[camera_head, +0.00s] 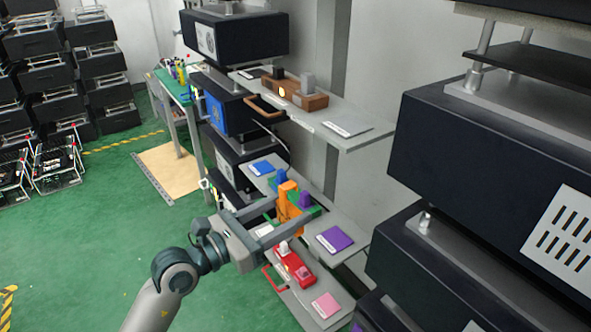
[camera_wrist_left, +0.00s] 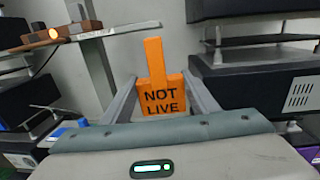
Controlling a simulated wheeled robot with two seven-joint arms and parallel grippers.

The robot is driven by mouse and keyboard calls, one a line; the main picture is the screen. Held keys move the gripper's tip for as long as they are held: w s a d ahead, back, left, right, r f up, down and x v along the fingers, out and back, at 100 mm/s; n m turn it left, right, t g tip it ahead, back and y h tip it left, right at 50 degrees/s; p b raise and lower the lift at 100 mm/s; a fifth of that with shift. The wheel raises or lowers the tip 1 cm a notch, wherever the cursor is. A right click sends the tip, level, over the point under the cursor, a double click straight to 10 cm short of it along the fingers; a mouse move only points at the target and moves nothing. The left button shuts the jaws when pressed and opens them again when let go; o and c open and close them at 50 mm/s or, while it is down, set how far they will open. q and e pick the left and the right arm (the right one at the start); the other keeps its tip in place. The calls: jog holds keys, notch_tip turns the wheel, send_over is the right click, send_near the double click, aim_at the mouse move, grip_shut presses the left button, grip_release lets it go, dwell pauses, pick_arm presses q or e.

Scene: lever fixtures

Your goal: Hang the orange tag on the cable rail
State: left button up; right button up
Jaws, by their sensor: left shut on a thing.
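My left gripper (camera_head: 290,210) is shut on the orange tag (camera_head: 287,196), in front of the middle shelf. In the left wrist view the tag (camera_wrist_left: 161,97) stands upright between the two fingers, its narrow strip pointing up and "NOT LIVE" on its face. A brown bar (camera_head: 264,108) sticks out at the upper shelf's left edge, and a red bar (camera_head: 273,280) at the lower shelf's left edge. I cannot tell which part is the cable rail. The tag and gripper partly hide the green fixture (camera_head: 315,211) behind them. My right gripper is not in view.
The upper shelf (camera_head: 352,138) holds a brown lever fixture (camera_head: 295,92) with a lit orange lamp. The lower shelf holds a red fixture (camera_head: 292,266). Blue, purple (camera_head: 334,239) and pink cards lie on shelves. Large black cabinets (camera_head: 480,160) stand close at right. Green floor at left is open.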

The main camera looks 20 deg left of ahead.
pick_arm(q)
jog(key=s+a+f+y, duration=0.1)
jog(key=s+f, duration=0.4)
jog(key=f, duration=0.1)
jog(key=shift+s+a+f+n+t, duration=0.2)
jog(key=shift+s+a+n+t, duration=0.1)
jog(key=shift+a+n, duration=0.1)
jog(key=shift+w, duration=0.1)
